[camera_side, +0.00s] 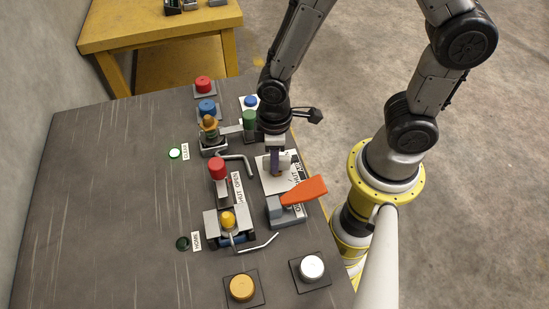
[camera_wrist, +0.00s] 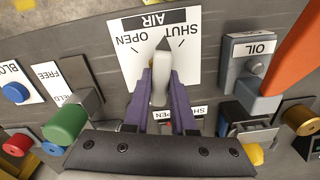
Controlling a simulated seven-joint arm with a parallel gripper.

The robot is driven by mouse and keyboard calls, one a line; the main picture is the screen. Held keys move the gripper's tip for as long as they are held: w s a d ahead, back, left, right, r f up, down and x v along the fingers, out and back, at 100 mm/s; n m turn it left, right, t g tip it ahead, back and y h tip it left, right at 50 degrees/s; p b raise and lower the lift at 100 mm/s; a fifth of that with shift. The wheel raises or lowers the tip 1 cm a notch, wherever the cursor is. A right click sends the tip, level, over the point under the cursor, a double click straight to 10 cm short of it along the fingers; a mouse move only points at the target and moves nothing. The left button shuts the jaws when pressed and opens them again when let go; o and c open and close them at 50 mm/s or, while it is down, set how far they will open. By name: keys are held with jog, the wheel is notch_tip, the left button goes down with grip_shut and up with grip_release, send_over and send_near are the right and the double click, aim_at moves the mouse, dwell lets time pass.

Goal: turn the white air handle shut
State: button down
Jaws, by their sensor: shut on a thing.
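The white air handle (camera_wrist: 161,78) stands on a white plate marked AIR, SHUT and OPEN (camera_wrist: 200,50), which reads upside down in the wrist view. My gripper (camera_wrist: 162,92) has purple fingers, one on each side of the handle, and is shut on it. The handle's dark pointed tip points up the picture, between the two printed tick marks. In the side view my gripper (camera_side: 277,165) reaches down to the plate (camera_side: 268,178), and the handle (camera_side: 284,169) shows only partly beside the fingers.
An orange lever (camera_side: 305,192) on a grey block marked OIL stands close to the air plate. A green knob (camera_side: 249,120) and a bent metal rod (camera_side: 240,163) are nearby. The panel's left side is clear.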

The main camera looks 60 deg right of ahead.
jog(key=m, duration=0.6)
jog(key=shift+d, duration=0.1)
jog(key=shift+w+r, duration=0.1)
dwell(0.5)
jog(key=c, duration=0.7)
grip_release()
jog(key=shift+c, duration=0.2)
notch_tip(320, 180, up, 14)
